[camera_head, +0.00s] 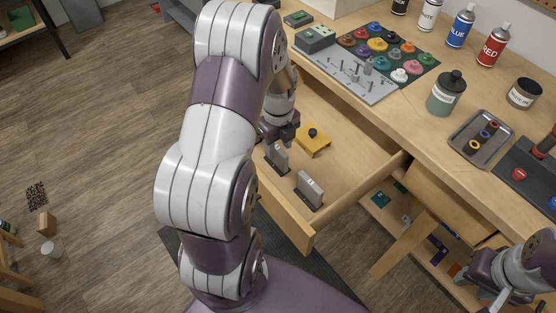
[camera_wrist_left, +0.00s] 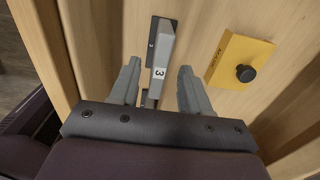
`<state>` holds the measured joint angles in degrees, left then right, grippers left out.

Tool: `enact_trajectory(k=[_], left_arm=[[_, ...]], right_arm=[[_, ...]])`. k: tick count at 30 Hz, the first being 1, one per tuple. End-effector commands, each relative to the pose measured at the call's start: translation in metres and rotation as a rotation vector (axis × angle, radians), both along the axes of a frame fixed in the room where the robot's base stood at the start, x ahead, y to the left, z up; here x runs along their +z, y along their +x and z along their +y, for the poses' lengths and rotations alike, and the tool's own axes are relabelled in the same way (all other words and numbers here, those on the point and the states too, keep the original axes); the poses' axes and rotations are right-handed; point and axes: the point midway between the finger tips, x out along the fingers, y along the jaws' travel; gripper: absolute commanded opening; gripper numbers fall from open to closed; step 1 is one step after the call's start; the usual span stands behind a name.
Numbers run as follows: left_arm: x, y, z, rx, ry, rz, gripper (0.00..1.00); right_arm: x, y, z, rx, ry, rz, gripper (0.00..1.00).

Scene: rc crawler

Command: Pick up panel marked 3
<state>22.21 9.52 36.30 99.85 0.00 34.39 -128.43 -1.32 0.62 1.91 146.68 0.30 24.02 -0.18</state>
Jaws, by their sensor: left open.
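The grey panel marked 3 (camera_wrist_left: 160,62) stands on edge in the open drawer. Its white label with a 3 faces my left wrist camera. My left gripper (camera_wrist_left: 160,88) is open above it, with one finger on each side of the panel in the picture; contact cannot be seen. In the head view, my left gripper (camera_head: 279,134) is over the drawer, just above a grey panel (camera_head: 278,157) that appears to be this one. A second grey panel (camera_head: 310,189) stands nearer the drawer's right side. My right gripper (camera_head: 503,292) is at the lower right, its jaw opening unclear.
A yellow block with a black knob (camera_head: 313,141) lies beside the panels, and also shows in the wrist view (camera_wrist_left: 239,60). The drawer front (camera_head: 288,217) and side wall (camera_head: 358,194) surround them. The workbench above holds knobs, bottles and a tray (camera_head: 470,152).

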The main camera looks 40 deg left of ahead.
Motion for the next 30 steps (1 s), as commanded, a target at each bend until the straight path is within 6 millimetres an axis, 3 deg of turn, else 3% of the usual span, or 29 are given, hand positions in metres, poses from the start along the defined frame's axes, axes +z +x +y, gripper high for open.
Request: enact_trajectory(k=[8,16,20,21,30], left_arm=[[-0.048,0.001,0.003,0.001,-0.001,0.001,0.47],[-0.052,0.001,0.003,0.001,0.001,-0.001,0.47],[-0.052,0.001,0.003,0.001,0.001,-0.001,0.04],[-0.052,0.001,0.003,0.001,0.001,-0.001,0.0],[-0.048,0.002,0.003,0.001,0.0,-0.002,0.0]], right_arm=[[-0.005,0.0,0.0,0.0,0.0,0.0,0.38],[-0.004,0.0,0.0,0.0,0.0,0.0,0.38],[-0.004,0.0,0.0,0.0,0.0,0.0,0.38],[-0.004,0.0,0.0,0.0,0.0,0.0,0.38],[-0.004,0.0,0.0,0.0,0.0,0.0,0.38]])
